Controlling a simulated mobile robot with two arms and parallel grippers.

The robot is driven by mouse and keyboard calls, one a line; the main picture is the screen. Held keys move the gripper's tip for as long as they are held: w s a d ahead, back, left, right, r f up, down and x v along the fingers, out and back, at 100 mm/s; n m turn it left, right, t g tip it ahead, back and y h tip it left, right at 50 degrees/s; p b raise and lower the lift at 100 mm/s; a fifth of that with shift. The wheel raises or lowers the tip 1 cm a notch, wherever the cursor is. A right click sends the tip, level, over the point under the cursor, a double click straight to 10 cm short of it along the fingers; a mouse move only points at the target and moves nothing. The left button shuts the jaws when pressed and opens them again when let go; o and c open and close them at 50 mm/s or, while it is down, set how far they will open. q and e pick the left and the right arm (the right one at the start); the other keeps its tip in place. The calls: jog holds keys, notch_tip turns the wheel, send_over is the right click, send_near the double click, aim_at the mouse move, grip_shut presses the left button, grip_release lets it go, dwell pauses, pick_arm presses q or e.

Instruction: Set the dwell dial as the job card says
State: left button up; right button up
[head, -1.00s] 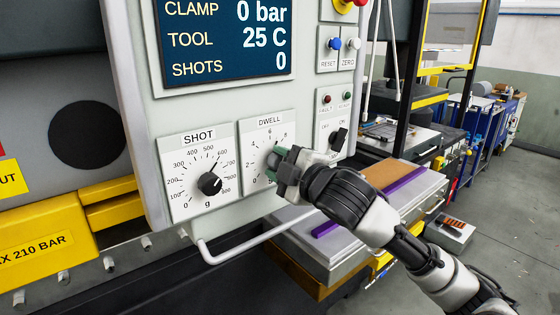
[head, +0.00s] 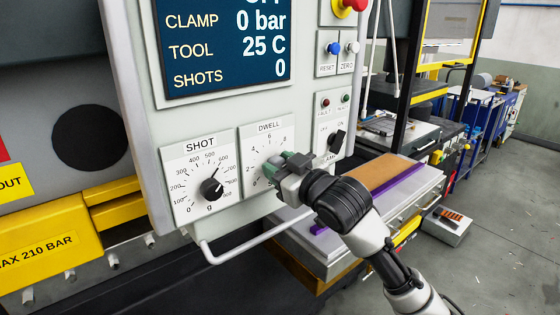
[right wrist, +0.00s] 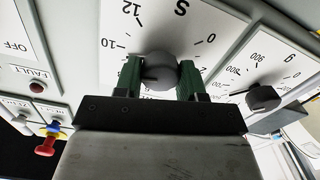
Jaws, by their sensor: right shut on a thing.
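The dwell dial's white plate (head: 255,146), marked DWELL, is on the grey control panel, right of the SHOT dial. My right gripper (head: 275,168) is at this plate and hides most of the dial in the head view. In the right wrist view, the dark round dwell knob (right wrist: 159,70) sits between the two green fingers of my right gripper (right wrist: 160,76), which is shut on it. Scale marks 10, 12 and 0 show around the knob. I cannot read where its pointer stands. No job card shows, and my left gripper is out of view.
The SHOT knob (head: 212,188) is close on the left; it also shows in the right wrist view (right wrist: 263,97). A black switch (head: 337,140) is close on the right. A screen (head: 226,48) is above. A pale rail (head: 255,242) juts out below the panel.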

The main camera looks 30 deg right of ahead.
jog(key=shift+f+m+p, duration=0.1)
jog(key=shift+m+p, duration=0.45)
jog(key=shift+m, duration=0.65)
jog(key=o, duration=0.9)
jog(key=s+b, duration=0.1)
jog(key=s, duration=0.1)
jog(key=s+b, duration=0.1)
jog(key=s, duration=0.2)
jog(key=s+b, duration=0.1)
jog(key=s, duration=0.1)
jog(key=shift+s+d, duration=0.3)
jog(key=shift+d, duration=0.05)
